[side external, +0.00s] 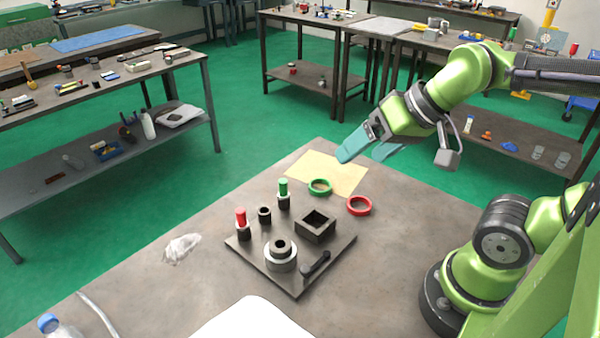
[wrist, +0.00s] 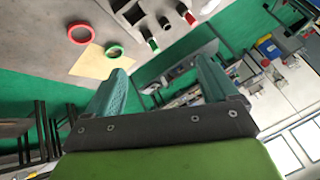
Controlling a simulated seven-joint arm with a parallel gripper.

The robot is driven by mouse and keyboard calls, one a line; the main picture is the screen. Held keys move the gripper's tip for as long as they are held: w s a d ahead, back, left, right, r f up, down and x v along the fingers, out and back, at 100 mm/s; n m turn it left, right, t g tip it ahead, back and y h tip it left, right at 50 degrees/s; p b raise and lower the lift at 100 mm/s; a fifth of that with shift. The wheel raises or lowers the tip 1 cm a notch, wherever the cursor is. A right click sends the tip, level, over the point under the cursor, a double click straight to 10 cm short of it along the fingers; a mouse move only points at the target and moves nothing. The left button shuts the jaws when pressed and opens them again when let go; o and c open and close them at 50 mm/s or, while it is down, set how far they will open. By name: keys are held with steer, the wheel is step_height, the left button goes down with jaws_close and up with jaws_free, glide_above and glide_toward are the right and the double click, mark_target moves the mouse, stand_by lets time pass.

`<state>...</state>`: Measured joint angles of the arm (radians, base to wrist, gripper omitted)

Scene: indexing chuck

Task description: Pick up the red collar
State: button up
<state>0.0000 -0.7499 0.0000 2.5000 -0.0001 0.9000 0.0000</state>
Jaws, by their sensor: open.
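The red collar (side external: 358,206) is a flat ring lying on the table at the right of the yellow sheet. It also shows in the wrist view (wrist: 70,36) at the upper left. A green collar (side external: 320,179) lies beside it on the sheet's edge; it appears in the wrist view too (wrist: 114,44). My gripper (side external: 363,151) has teal fingers and is in the air above the table's far edge, apart from both collars. In the wrist view its fingers (wrist: 161,82) are spread wide with nothing between them.
A dark fixture plate (side external: 297,285) carries a round chuck (side external: 281,256), a square block (side external: 315,226), a black handle, and posts with red and green tops. The yellow sheet (side external: 340,174) lies at the far edge. Crumpled clear plastic (side external: 181,248) lies left of the plate.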

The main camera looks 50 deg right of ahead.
steer(key=m+g+h, duration=0.2)
steer(key=g, duration=0.5)
glide_above(360, 209)
step_height(360, 209, down, 8)
steer(key=f, duration=1)
steer(key=shift+a+f, duration=0.25)
steer(key=shift+f, duration=0.15)
steer(key=shift+d+f, duration=0.2)
steer(key=shift+f, duration=2.55)
